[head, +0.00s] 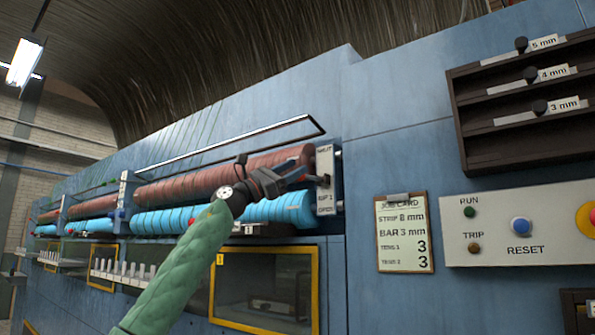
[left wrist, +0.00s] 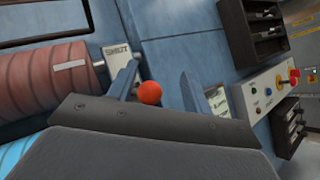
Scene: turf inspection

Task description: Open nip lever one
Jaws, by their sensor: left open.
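The nip one plate (head: 325,180), marked SHUT at the top and OPEN at the bottom, is on the blue machine at the right end of the rollers. In the left wrist view its SHUT end (left wrist: 117,54) shows at upper left. A red ball knob (left wrist: 150,93) stands there between my two fingers, nearer the left one; I cannot tell whether they touch. In the head view the knob is hidden at my gripper. My left gripper (head: 300,168) is open, just left of the plate. My right gripper is not in view.
Reddish upper rollers (head: 200,184) and blue lower rollers (head: 165,219) run left behind my arm. A yellow-framed window (head: 316,290) is below. A job card (head: 404,235), a button panel (head: 490,250) and a dark bar rack (head: 462,120) are to the right.

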